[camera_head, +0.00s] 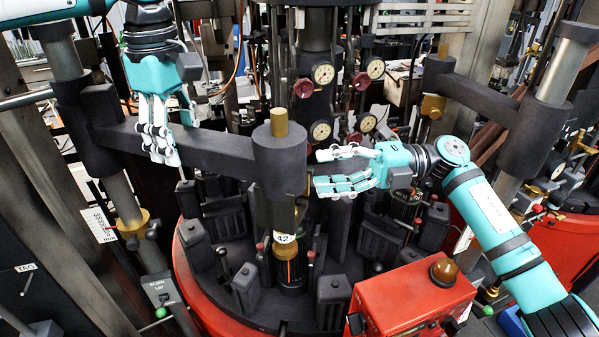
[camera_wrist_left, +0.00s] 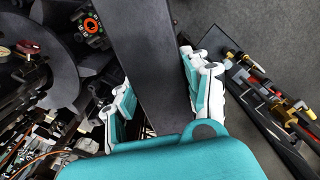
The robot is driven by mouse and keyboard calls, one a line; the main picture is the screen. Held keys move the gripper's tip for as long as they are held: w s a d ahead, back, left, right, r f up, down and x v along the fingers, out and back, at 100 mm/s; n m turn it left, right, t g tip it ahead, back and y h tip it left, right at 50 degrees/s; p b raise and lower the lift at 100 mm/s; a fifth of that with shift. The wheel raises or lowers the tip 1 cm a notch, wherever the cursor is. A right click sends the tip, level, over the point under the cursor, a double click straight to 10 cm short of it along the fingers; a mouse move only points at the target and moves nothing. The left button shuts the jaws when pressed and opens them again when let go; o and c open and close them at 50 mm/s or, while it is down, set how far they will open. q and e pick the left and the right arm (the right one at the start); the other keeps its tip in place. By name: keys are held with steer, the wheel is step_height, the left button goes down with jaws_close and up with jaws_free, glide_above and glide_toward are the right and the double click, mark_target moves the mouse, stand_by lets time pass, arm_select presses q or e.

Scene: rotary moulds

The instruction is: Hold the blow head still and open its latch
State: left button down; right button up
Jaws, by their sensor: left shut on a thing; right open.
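The blow head (camera_head: 280,160) is a dark cylinder with a brass stub on top, at the end of a thick dark arm (camera_head: 215,150) in the head view. My left gripper (camera_head: 160,148) is shut on that arm from above, left of the cylinder. In the left wrist view the dark arm (camera_wrist_left: 155,60) lies between the fingers of my left gripper (camera_wrist_left: 162,82). My right gripper (camera_head: 325,170) is open and empty, fingers pointing left, just right of the cylinder and seemingly apart from it. I cannot make out the latch for certain.
A brass part with a tag marked 42 (camera_head: 285,238) is below the blow head, over a round red-rimmed base (camera_head: 190,280) with several dark mould blocks. A red control box (camera_head: 410,300) stands at the front. A second dark arm (camera_head: 475,95) is at the right. Gauges (camera_head: 323,73) stand behind.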

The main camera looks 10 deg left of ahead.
mark_target(300, 172)
steer(key=x, duration=0.5)
steer(key=shift+a, duration=0.15)
steer(key=shift+r, duration=0.15)
jaws_close()
